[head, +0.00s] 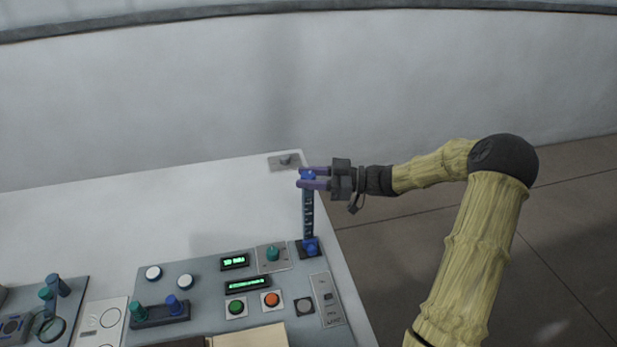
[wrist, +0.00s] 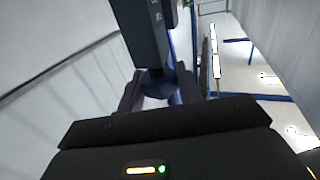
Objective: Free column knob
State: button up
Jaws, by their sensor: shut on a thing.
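A slim dark blue column (head: 308,212) with light markings stands upright at the panel's back right corner. A blue knob (head: 309,174) is at its top, and another blue knob (head: 310,246) is at its foot. My gripper (head: 303,179) reaches in level from the right, its purple fingers shut on the top knob. In the wrist view the dark column (wrist: 146,35) fills the upper middle, and the knob (wrist: 155,83) sits between my gripper's fingers (wrist: 158,92). The fingers partly hide the knob.
The grey control panel (head: 205,268) bears green displays (head: 235,262), a green button (head: 236,307), an orange button (head: 271,299) and a teal knob (head: 272,253). A small metal plate (head: 285,162) lies behind the column. The white table (head: 130,215) is clear behind the panel.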

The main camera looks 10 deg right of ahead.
jog(key=shift+w+r+n+g, duration=0.15)
jog(key=shift+n+g, duration=0.25)
jog(key=shift+g, duration=0.2)
jog(key=n+g, duration=0.3)
jog(key=g, duration=0.1)
jog(key=shift+g+y+p, duration=0.4)
jog(key=shift+n+g, duration=1.1)
jog(key=shift+g, duration=0.6)
jog(key=o, duration=0.9)
jog(key=shift+o, duration=0.2)
